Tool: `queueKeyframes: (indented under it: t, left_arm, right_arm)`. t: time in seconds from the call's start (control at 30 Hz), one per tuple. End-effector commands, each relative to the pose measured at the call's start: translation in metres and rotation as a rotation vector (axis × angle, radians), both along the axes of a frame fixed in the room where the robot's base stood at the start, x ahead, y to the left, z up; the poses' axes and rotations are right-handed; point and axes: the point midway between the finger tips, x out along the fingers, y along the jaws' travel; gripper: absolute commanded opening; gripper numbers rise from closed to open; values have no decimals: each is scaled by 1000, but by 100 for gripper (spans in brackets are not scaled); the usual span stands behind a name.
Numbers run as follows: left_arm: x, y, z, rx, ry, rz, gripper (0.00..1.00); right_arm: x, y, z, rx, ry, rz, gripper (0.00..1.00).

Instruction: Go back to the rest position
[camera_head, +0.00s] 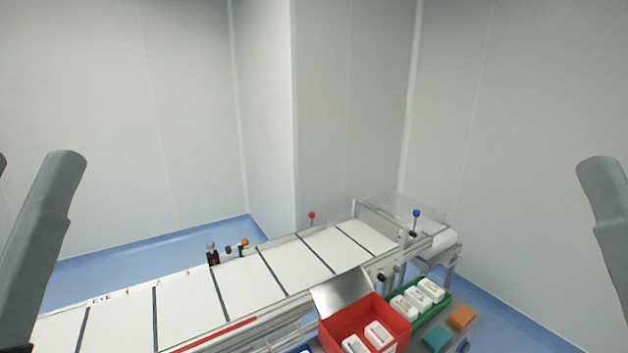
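Only grey links of my two arms show, one at the left edge and one at the right edge of the head view. Both links stand raised and apart from the converter table. Neither gripper is in the picture, so I cannot see whether they are open or hold anything.
A long white conveyor (235,285) with dark cross lines runs from lower left to a clear cover (385,208). In front are a red bin (338,327) with white packs, a green tray (421,314) with white packs, and orange (462,316) and teal (437,338) blocks. Walls stand behind.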

Motion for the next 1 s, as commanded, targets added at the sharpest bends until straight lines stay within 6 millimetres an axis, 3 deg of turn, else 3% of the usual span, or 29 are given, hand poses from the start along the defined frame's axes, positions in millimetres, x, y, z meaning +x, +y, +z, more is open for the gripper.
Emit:
queueKeyframes:
  t: [0.03, 0.17, 0.6, 0.7, 0.8, 1.0]
  left_arm:
    - [0, 0, 42, -1, -1, -2, 66]
    - [1, 0, 94, -1, 0, -4, 66]
    - [1, -1, 309, -2, 1, -7, 66]
    - [1, -1, 340, -2, 1, -7, 66]
    - [1, -1, 355, -2, 1, -7, 66]
    - [1, -1, 355, -2, 1, -7, 66]
  right_arm:
    - [-1, 0, 44, 0, -6, 0, 50]
    - [-1, 0, 96, 0, -5, 0, 50]
    - [-1, 0, 311, 0, -4, 0, 50]
    - [-1, 0, 342, 0, -4, 0, 50]
    - [0, 0, 357, 0, -4, 0, 50]
    - [0, 0, 357, 0, -3, 0, 50]
